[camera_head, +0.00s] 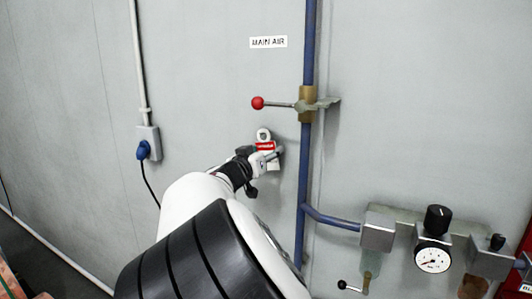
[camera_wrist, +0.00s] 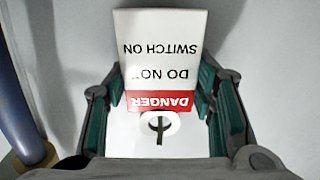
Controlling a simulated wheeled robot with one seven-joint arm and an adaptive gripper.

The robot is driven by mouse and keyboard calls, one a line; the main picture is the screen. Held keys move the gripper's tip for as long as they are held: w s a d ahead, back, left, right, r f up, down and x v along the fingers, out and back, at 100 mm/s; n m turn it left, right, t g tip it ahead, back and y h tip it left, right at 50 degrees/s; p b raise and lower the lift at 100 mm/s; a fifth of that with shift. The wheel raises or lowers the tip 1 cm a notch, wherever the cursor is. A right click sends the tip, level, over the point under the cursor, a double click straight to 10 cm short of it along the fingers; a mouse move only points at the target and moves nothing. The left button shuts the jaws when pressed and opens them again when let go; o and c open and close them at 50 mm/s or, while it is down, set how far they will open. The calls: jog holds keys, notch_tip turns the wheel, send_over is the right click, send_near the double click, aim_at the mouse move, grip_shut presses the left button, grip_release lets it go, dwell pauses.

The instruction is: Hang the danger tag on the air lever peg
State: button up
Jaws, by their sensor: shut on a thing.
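The danger tag (camera_head: 266,147) is white with a red DANGER band and a pale ring at its top. My gripper (camera_head: 262,160) is shut on it, in front of the wall below the air lever (camera_head: 281,105). The lever is horizontal, with a red ball at its left end. The tag is apart from it. In the wrist view the tag (camera_wrist: 163,50) appears upside down between both fingers, reading "DO NOT SWITCH ON". Its ring (camera_wrist: 172,121) has a dark slot-like opening. I cannot clearly make out a separate peg on the lever.
The lever sits on a brass valve (camera_head: 307,93) on a vertical blue pipe (camera_head: 304,180), right of my gripper. A regulator with a gauge (camera_head: 433,256) is at lower right. A socket with a blue plug (camera_head: 143,150) is at left. The wall around the tag is clear.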

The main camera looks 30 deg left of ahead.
dwell(0.4)
jog(key=o, duration=1.1)
jog(key=shift+s, duration=0.1)
